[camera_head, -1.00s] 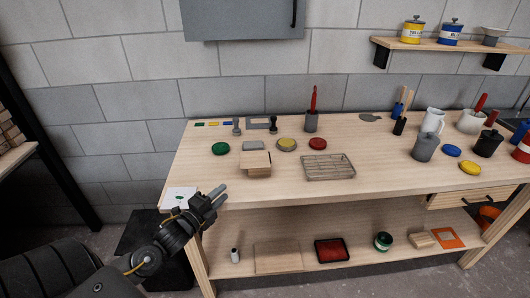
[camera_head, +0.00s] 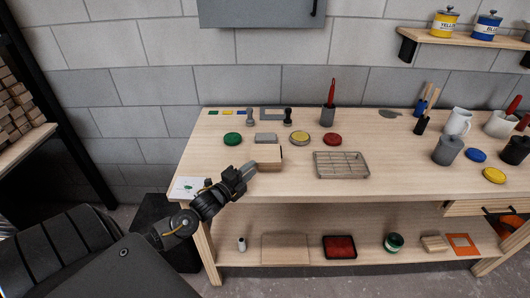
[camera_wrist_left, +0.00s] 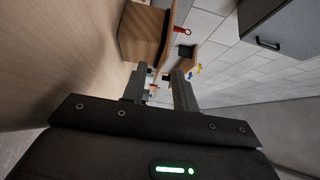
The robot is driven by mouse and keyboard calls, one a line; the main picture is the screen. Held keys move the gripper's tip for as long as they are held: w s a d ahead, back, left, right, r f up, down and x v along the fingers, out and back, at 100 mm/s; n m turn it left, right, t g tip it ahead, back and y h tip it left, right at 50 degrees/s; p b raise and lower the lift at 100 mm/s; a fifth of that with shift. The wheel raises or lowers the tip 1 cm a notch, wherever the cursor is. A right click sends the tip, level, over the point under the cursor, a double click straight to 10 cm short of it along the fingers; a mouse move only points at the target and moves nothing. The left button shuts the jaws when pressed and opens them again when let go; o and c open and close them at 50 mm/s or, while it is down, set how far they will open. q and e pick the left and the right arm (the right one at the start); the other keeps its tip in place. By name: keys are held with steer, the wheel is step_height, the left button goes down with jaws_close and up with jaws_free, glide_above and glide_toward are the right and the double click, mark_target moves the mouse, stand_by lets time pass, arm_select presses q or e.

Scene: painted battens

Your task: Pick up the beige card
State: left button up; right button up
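The beige card (camera_head: 267,153) appears to lie flat on top of a wooden block (camera_head: 271,167) on the workbench, in the left half of the head view. My left gripper (camera_head: 251,169) is at the left side of the block and card, fingers pointing at them. In the left wrist view my left gripper (camera_wrist_left: 160,88) shows two fingers apart with a gap between them, and the wooden block (camera_wrist_left: 143,35) stands just ahead. I cannot tell whether the card's edge is between the fingers. My right gripper is not in view.
A wire rack (camera_head: 341,164) is right of the block. A grey pad (camera_head: 265,138), green lid (camera_head: 232,139), yellow tin (camera_head: 300,139) and red lid (camera_head: 332,139) are behind. A white sheet (camera_head: 187,188) lies at the bench's left corner.

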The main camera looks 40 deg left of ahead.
mark_target(261, 162)
arm_select(q)
steer(key=shift+w+r, duration=0.2)
steer(key=shift+r, duration=0.05)
steer(key=w+p, duration=0.1)
steer(key=w, duration=0.1)
steer(key=w+d+p, duration=0.1)
steer(key=shift+w+r, duration=0.1)
steer(key=shift+w, duration=0.75)
steer(key=shift+s, duration=0.1)
jaws_close()
